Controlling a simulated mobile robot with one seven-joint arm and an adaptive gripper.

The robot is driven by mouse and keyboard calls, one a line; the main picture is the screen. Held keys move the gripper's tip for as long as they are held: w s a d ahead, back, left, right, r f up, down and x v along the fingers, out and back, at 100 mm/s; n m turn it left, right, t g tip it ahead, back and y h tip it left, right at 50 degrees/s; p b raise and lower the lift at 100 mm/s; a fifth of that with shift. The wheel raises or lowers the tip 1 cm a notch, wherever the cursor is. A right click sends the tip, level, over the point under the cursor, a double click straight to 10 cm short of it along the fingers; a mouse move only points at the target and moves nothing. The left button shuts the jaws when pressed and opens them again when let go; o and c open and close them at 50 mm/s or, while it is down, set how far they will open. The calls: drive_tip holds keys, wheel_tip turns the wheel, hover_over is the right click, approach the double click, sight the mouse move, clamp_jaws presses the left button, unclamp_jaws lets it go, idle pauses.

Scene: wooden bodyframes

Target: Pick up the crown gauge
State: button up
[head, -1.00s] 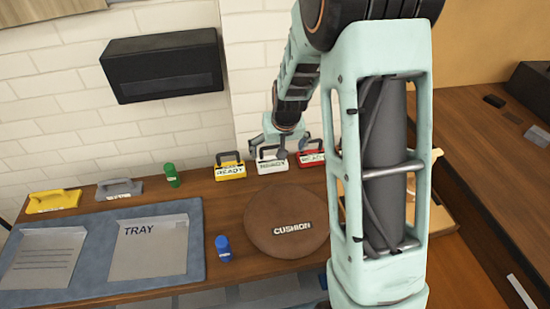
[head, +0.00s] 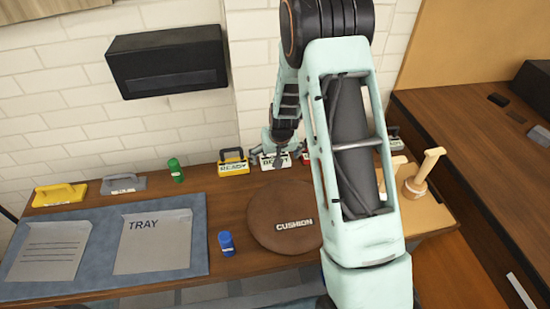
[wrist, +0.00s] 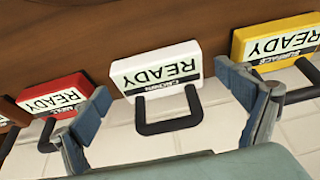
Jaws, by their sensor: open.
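The crown gauge (head: 267,162) is a white block with a READY label and a dark handle, at the back of the brown bench in the head view. In the wrist view the white crown gauge (wrist: 155,70) appears upside down, its dark handle pointing toward my gripper. My gripper (wrist: 164,92) is open, with one blue-grey finger on each side of the handle and nothing held. In the head view my gripper (head: 279,150) is at the gauge and partly hides it. I cannot tell whether the fingers touch the gauge.
The yellow surface gauge (wrist: 285,42) and the red gauge (wrist: 55,95) flank the white one closely. A round brown cushion (head: 275,205) lies in front. A blue bottle (head: 226,243), a green bottle (head: 175,170) and a blue-grey mat (head: 202,258) are leftward.

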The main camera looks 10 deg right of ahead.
drive_tip(key=shift+f, duration=0.15)
drive_tip(key=shift+c, duration=0.7)
drive_tip(key=shift+w, duration=0.1)
drive_tip(key=c, duration=1.3)
